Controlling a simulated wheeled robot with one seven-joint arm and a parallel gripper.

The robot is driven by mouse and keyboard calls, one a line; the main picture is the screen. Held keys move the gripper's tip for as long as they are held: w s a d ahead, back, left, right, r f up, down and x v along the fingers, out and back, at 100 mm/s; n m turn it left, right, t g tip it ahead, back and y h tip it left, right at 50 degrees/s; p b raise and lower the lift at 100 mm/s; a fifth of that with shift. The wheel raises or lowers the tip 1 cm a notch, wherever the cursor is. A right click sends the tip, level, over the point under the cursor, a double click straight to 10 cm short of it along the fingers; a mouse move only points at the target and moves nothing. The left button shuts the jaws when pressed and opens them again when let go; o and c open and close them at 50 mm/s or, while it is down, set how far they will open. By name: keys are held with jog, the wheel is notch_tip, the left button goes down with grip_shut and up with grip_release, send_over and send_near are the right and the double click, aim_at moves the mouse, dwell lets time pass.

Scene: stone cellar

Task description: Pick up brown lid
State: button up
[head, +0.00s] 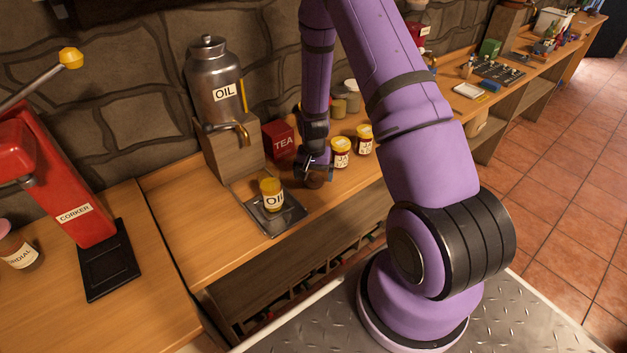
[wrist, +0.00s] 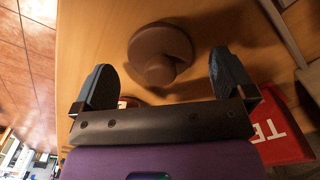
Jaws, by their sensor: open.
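The brown lid (wrist: 158,42) is round with a raised knob and lies on the wooden counter in the wrist view. My gripper (wrist: 161,62) is open and empty, with one dark finger to each side of the lid in the picture. The fingers look apart from it. In the head view my gripper (head: 314,168) is low over the counter, in front of the red TEA box. A small part of the lid (head: 314,182) shows beneath it; the rest is hidden by the gripper.
The red TEA box (head: 280,140) stands just left of my gripper. Two labelled jars (head: 341,153) (head: 364,140) stand close to its right. Bare counter (head: 196,233) lies further left.

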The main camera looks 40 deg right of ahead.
jog(key=shift+f, duration=0.65)
jog(key=shift+c, duration=0.2)
jog(key=c, duration=0.9)
jog(key=shift+c, duration=0.2)
jog(key=shift+r, duration=0.15)
